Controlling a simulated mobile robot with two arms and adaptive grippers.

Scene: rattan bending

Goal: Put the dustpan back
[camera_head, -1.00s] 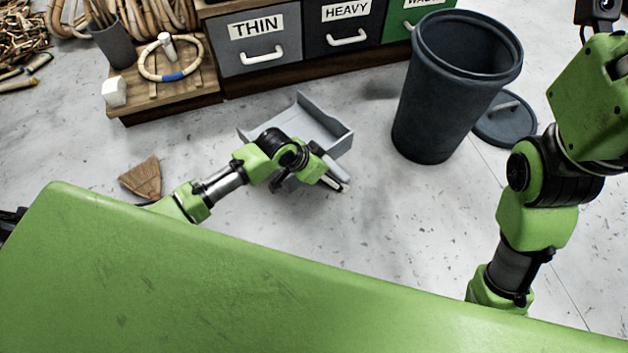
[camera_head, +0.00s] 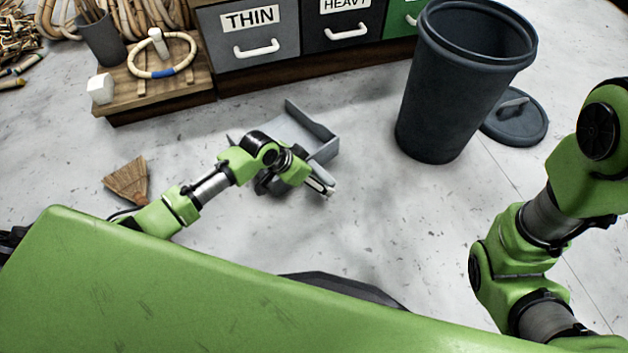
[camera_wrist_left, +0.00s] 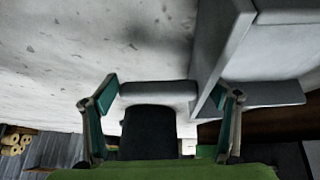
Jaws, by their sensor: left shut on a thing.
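The grey dustpan (camera_head: 290,130) is at the middle of the head view, just beyond my left arm, which hides part of it. Its open tray shows raised side walls. My left gripper (camera_head: 318,187) is at its near side and is shut on the dustpan. In the left wrist view, a light grey bar (camera_wrist_left: 158,92) lies between the two spread fingers, and the dustpan's grey wall (camera_wrist_left: 222,55) rises at the right. The exact contact of the fingers is hard to see. My right arm shows at the right of the head view, but its gripper is out of the picture.
A brush head (camera_head: 128,182) lies on the floor at left. A low wooden platform (camera_head: 160,103) with a rattan ring (camera_head: 190,62) stands behind it, beside labelled drawers (camera_head: 250,40). A dark bin (camera_head: 455,100) and its lid (camera_head: 517,122) stand right. The floor between is clear.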

